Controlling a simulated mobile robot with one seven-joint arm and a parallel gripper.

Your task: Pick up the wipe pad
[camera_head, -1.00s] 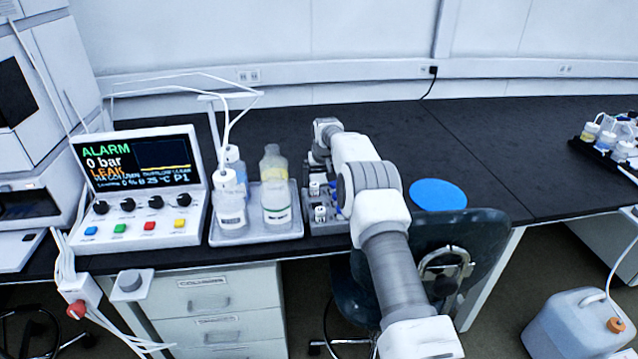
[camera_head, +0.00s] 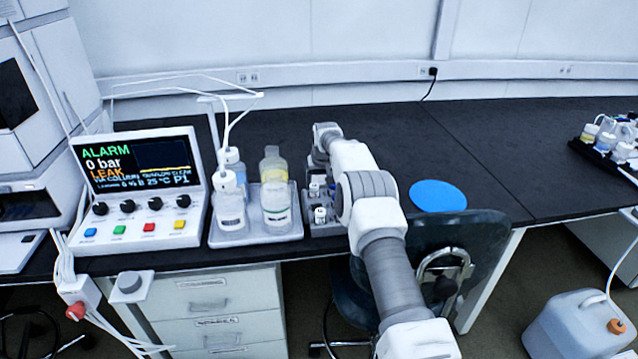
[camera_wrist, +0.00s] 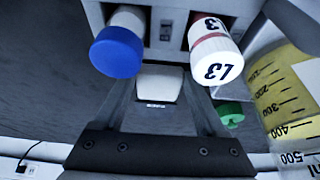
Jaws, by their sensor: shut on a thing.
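The wipe pad (camera_wrist: 158,84) is a small pale block with a tiny dark label. It shows in the wrist view between the fingertips of my gripper (camera_wrist: 162,78), which is shut on it. The pad's far side is hidden by the rack and vials. In the head view my arm reaches over the bench to the small grey rack. My fingers and the pad are not clearly visible there.
A blue-capped vial (camera_wrist: 117,52) and a white-capped L3 vial (camera_wrist: 215,58) stand very close to my fingers. A blue disc (camera_head: 438,195) lies on the open bench.

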